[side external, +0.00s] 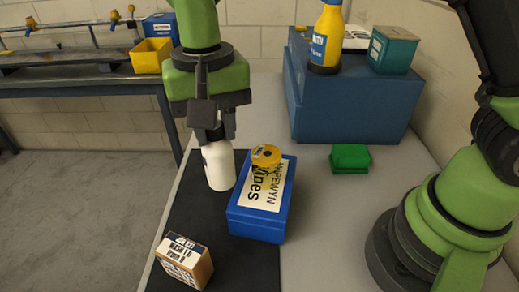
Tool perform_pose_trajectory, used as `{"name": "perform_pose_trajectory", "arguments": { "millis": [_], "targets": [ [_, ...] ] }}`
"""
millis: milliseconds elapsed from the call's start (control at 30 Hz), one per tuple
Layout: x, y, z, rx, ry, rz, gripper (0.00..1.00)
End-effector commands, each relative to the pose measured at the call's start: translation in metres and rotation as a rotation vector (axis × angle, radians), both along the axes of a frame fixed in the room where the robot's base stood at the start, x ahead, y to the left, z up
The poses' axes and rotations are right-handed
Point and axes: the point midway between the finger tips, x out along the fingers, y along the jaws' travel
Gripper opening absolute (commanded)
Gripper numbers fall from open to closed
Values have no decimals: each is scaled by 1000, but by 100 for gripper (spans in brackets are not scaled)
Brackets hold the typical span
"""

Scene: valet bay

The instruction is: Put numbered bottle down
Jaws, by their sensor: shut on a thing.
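A white bottle (219,166) with a dark cap is upright in the side external view, left of the blue box. My gripper (217,130) points down over it and is shut on its top. Most of the cap is hidden by the fingers. The bottle's base is over or on the black mat (190,210); I cannot tell whether it touches. Only a small dark mark shows at the bottle's left edge, and I cannot read a number.
Right beside the bottle is a blue wipes box (257,230) with a yellow roll (266,156) on top. A small carton (184,262) stands at the front. A green block (350,158) and a large blue bin (350,100) bearing a yellow bottle (326,35) are further right.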

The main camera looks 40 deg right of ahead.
Motion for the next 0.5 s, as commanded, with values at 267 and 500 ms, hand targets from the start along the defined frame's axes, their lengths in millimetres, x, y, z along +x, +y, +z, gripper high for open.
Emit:
{"name": "perform_pose_trajectory", "arguments": {
  "millis": [267, 500],
  "targets": [
    [100, -117, -4, 1, -3, -531, 0],
    [125, -188, -7, 8, -7, -785, 0]
  ]
}}
